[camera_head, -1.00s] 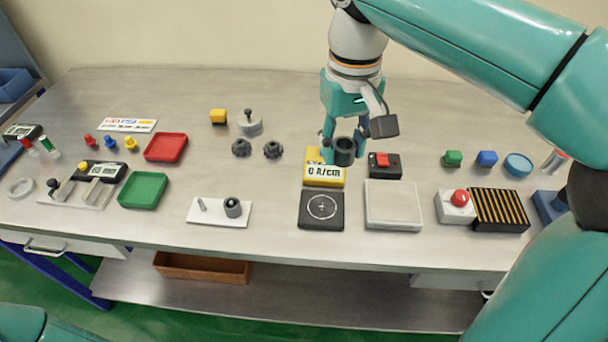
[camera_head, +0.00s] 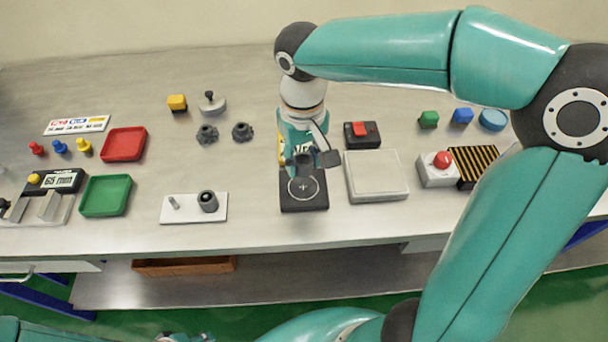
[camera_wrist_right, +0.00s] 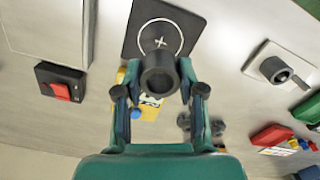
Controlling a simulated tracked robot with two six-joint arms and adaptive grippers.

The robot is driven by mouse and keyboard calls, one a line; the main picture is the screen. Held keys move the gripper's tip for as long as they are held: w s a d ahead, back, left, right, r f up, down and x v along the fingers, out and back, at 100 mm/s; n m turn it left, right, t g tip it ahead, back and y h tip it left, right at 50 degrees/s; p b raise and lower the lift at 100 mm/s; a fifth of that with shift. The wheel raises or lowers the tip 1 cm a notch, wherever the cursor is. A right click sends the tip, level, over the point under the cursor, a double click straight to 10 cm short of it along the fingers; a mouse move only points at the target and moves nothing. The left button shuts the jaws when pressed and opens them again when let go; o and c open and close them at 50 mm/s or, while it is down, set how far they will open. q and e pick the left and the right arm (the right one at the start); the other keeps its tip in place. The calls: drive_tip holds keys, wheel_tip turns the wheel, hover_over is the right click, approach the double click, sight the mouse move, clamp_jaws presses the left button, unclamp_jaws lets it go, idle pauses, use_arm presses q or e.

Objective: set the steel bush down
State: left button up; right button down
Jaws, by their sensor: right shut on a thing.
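My right gripper (camera_head: 302,164) is shut on the steel bush (camera_head: 303,159), a dark grey hollow cylinder held upright. In the right wrist view the bush (camera_wrist_right: 160,82) sits between the two fingers, its open end facing the camera. The black square pad with a white circle and cross (camera_head: 315,203) lies below it; it also shows in the wrist view (camera_wrist_right: 190,22). There the bush overlaps the edge of the circle. I cannot tell the exact gap between bush and pad.
A pale square plate (camera_head: 376,176) and a red-switch box (camera_head: 361,135) are right of the pad. A white plate with a peg and dark collar (camera_head: 189,218) is left; bare table lies between.

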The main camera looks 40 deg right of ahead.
sight(303, 187)
drive_tip(key=shift+f, duration=2.75)
drive_tip(key=shift+s+f, duration=0.1)
drive_tip(key=c, duration=0.7)
unclamp_jaws()
wheel_tip(303, 187, up, 12)
drive_tip(key=shift+p, duration=0.3)
